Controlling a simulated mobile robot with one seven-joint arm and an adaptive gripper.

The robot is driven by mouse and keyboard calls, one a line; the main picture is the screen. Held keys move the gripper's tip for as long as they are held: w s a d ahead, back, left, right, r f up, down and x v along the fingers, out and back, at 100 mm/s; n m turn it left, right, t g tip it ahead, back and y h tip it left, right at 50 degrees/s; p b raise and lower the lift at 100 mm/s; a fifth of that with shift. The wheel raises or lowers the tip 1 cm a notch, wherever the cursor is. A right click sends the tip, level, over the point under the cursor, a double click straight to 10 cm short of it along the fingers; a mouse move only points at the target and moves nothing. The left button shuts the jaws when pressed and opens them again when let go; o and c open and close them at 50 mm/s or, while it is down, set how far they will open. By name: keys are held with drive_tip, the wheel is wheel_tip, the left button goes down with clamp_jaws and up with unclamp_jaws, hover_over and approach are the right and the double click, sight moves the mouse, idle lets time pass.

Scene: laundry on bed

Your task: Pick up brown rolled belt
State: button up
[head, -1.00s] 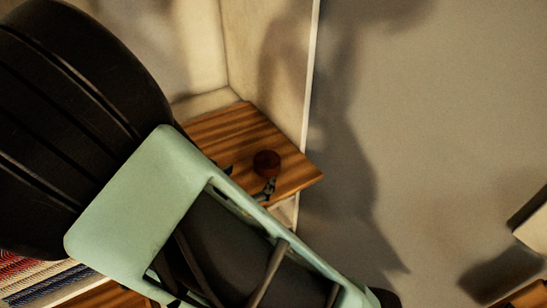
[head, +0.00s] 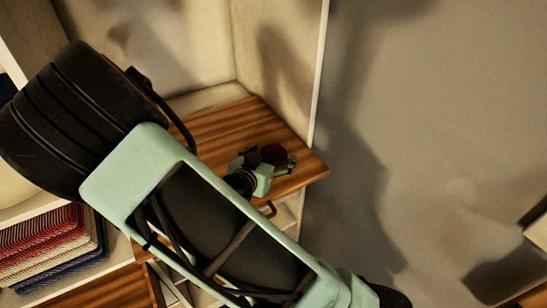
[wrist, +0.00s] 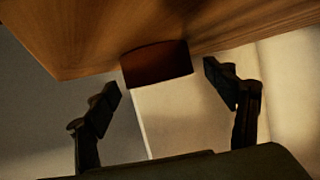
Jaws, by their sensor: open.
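The brown rolled belt (head: 273,154) sits on the wooden shelf top (head: 215,128), near its right side. In the wrist view the belt (wrist: 157,63) is a dark reddish-brown block at the edge of the wood, which fills the top of the picture. My gripper (head: 268,163) is at the belt in the head view, partly hiding it. In the wrist view my gripper (wrist: 163,78) has its two fingers spread, one to each side of the belt. A gap shows between each finger and the belt, and it is not closed on anything.
Folded striped cloths (head: 48,240) lie in a cubby at lower left. A pale upright panel (head: 275,70) borders the shelf top at the back right.

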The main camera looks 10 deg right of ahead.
drive_tip(key=c, duration=1.3)
drive_tip(key=shift+r, duration=0.1)
drive_tip(key=shift+c, duration=0.2)
